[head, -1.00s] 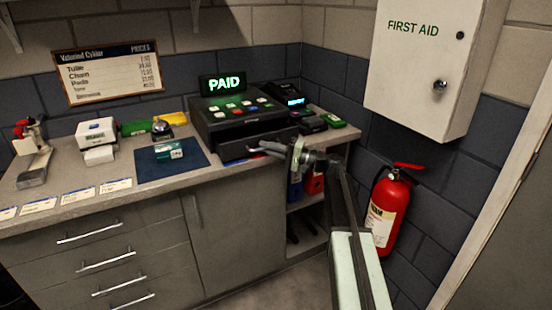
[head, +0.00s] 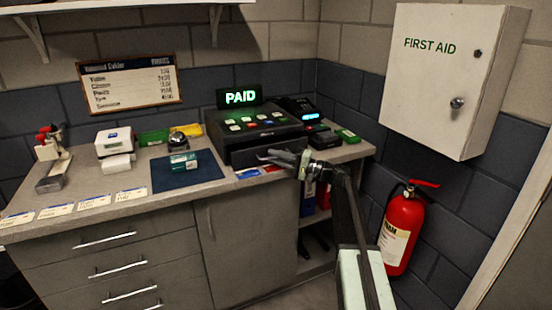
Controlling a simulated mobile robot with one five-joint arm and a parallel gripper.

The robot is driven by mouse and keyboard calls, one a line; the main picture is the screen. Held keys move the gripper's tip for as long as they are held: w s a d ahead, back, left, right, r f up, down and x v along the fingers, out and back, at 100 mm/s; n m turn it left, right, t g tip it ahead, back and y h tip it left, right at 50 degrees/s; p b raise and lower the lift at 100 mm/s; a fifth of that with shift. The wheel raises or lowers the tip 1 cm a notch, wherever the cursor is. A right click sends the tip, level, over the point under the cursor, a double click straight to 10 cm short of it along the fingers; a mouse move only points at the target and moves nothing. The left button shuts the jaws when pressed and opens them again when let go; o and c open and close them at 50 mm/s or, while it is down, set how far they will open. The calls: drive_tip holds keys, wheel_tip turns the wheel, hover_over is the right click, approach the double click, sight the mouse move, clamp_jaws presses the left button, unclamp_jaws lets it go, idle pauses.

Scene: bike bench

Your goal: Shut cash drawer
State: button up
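The black cash register (head: 222,143) stands on the counter against the back wall, with lit keys on top and a green PAID sign (head: 240,97) behind it. Its cash drawer (head: 245,155) is the dark front below the keys. The drawer now looks flush or nearly flush with the body; a small remaining gap cannot be ruled out. My gripper (head: 268,157) reaches in from the right in front of the drawer, fingers pointing left. It covers part of the drawer front. Contact and the finger gap are too small to judge. No held object shows.
Blue and red cards (head: 247,173) lie at the counter edge below the register. A card terminal (head: 322,140) stands to its right. A blue mat (head: 187,173) with a bell (head: 178,141) behind it is left.

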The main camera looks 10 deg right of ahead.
drive_tip(key=b+v, duration=0.1)
drive_tip(key=v, duration=0.6)
drive_tip(key=shift+s+d, duration=0.25)
drive_tip(key=shift+c, duration=0.3)
